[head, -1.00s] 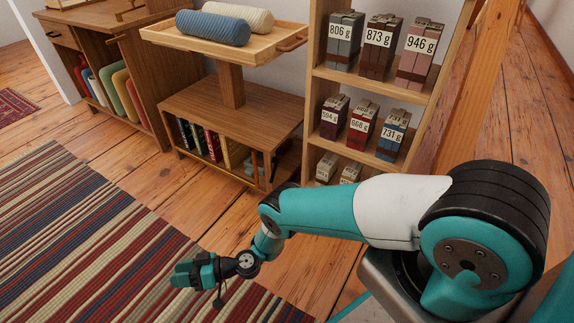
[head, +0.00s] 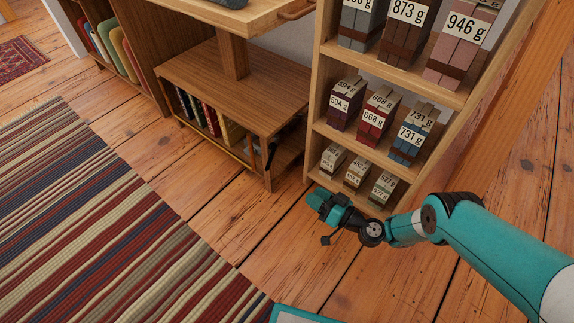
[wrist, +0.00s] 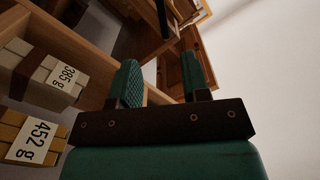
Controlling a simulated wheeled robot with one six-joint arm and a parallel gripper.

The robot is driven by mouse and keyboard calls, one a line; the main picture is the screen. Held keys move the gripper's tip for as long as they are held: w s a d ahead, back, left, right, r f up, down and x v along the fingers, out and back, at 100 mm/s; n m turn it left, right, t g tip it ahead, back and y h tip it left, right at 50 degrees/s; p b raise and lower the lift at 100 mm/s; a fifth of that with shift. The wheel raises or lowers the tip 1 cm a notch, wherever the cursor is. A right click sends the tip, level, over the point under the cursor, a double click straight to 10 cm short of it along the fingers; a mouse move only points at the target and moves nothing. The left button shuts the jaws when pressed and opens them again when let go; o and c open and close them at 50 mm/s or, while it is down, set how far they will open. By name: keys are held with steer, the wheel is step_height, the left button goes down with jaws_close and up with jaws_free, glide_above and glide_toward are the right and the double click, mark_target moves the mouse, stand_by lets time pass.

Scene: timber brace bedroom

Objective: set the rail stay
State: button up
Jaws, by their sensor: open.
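My gripper (head: 326,206) is low in front of the shelf unit's bottom compartment in the head view. In the wrist view its two green fingers (wrist: 162,78) are apart with nothing between them. Weight blocks marked 385 g (wrist: 48,72) and 452 g (wrist: 32,138) lie to the left of the fingers there. On the bottom shelf in the head view are a left block (head: 333,160), a middle block (head: 356,172) and a right block (head: 382,187). I cannot tell which thing is the rail stay.
The shelf unit (head: 316,130) holds heavier blocks higher up, such as 731 g (head: 411,142) and 946 g (head: 462,40). A low wooden table (head: 215,85) with books and a grey-blue thing (head: 256,145) beneath stands left. A striped rug (head: 100,220) and bare floor (head: 240,215) lie open.

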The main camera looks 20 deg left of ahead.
steer(key=b+x, duration=0.3)
steer(key=b, duration=1.2)
glide_toward(269, 167)
steer(key=x, duration=0.7)
steer(key=shift+w+a, duration=0.1)
steer(key=shift+w, duration=0.05)
steer(key=shift+w+a+r+b, duration=0.15)
steer(key=shift+w+a+b, duration=0.15)
steer(key=shift+a, duration=0.35)
jaws_close()
